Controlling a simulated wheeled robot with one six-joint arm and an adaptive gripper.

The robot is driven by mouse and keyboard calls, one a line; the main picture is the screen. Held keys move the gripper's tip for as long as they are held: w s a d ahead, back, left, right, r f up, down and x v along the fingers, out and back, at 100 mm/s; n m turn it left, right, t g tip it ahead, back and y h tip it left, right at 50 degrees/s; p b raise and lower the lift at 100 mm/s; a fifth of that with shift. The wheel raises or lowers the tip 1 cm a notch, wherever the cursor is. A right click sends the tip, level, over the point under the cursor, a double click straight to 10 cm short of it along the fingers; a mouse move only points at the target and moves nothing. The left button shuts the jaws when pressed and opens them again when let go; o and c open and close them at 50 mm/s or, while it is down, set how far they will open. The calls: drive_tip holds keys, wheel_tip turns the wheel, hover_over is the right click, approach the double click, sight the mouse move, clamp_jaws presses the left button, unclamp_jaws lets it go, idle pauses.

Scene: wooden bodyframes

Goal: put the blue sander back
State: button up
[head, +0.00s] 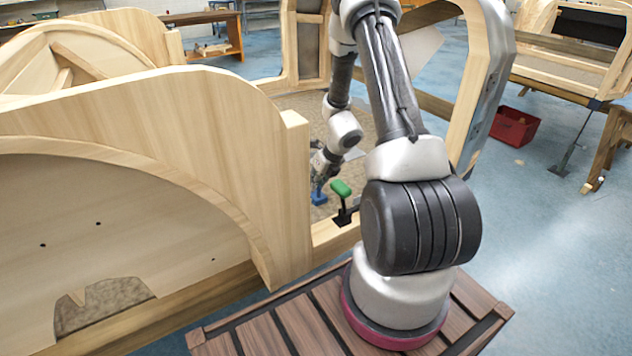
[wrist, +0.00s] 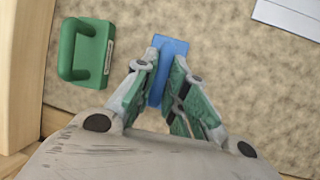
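The blue sander (head: 319,197) is on or just above the tan carpeted floor inside the wooden bodyframe; I cannot tell whether it touches the floor. It also shows in the wrist view (wrist: 171,47), its far end sticking out past my fingertips. My gripper (wrist: 166,72) has one finger on each side of the blue sander's grip, and both appear to press on it. Part of the sander is hidden by the fingers. In the head view my gripper (head: 320,172) is small and points down over it.
A green sander (head: 341,188) lies close by, left of my gripper in the wrist view (wrist: 87,53). A wooden sill and upright panel (head: 235,150) border the space at left. A pale flat sheet (wrist: 290,16) lies at the wrist view's upper right. A red bin (head: 513,127) stands farther right.

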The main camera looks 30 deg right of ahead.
drive_tip(key=o, duration=0.4)
drive_tip(key=v, duration=1.1)
drive_tip(key=s+a+r+n, duration=0.4)
drive_tip(key=r+n, duration=0.4)
drive_tip(key=r, duration=0.2)
drive_tip(key=s+a+r+n, duration=0.4)
drive_tip(key=a+r+n, duration=0.1)
drive_tip(key=r+n, duration=0.35)
drive_tip(key=s+r+n+h, duration=0.1)
drive_tip(key=s+r+n, duration=0.4)
drive_tip(key=s+n, duration=0.4)
drive_tip(key=s+r+n+h, duration=0.1)
drive_tip(key=s+r+n, duration=0.4)
drive_tip(key=s+n, duration=0.4)
drive_tip(key=shift+a+n, duration=0.2)
drive_tip(key=shift+n, duration=0.55)
